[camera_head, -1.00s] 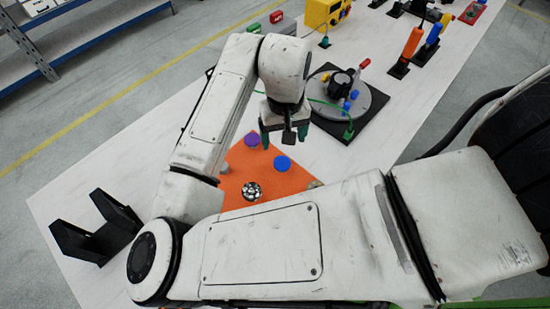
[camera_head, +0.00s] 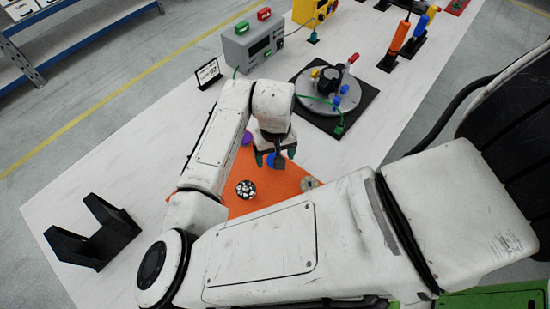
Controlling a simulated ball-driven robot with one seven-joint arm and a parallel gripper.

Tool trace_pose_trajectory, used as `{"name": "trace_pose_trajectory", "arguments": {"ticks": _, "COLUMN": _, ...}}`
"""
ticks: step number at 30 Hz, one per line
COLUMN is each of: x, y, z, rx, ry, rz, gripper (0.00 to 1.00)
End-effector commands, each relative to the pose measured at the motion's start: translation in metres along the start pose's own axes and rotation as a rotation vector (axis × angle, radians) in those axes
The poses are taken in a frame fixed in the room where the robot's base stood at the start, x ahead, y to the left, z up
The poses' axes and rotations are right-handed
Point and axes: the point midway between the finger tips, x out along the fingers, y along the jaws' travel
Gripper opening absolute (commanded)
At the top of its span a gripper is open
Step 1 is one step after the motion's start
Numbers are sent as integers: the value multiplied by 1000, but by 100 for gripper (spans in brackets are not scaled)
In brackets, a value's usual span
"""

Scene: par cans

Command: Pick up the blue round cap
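The blue round cap (camera_head: 271,158) lies on the orange mat (camera_head: 275,196). It is partly hidden behind my gripper's dark middle part. My gripper (camera_head: 275,156) hangs over the cap with its two green fingertips apart, one to each side of the cap in the picture. Nothing is seen held between them. I cannot tell how high the fingertips are above the mat.
On the mat are a purple cap (camera_head: 246,138), a black-and-silver round part (camera_head: 245,189) and a greyish round part (camera_head: 310,183). A black stand (camera_head: 95,236) is at left. A grey disc fixture (camera_head: 326,92) and a grey box (camera_head: 253,44) stand behind.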

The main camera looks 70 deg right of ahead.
Motion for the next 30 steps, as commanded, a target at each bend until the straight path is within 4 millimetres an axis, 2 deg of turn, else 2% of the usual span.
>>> {"name": "trace_pose_trajectory", "arguments": {"ticks": 26, "x": 5, "y": 0, "z": 0, "rx": 1, "ry": 0, "rz": 1, "gripper": 80}}
{"name": "trace_pose_trajectory", "arguments": {"ticks": 30, "x": 5, "y": 0, "z": 0, "rx": 1, "ry": 0, "rz": 0, "gripper": 67}}
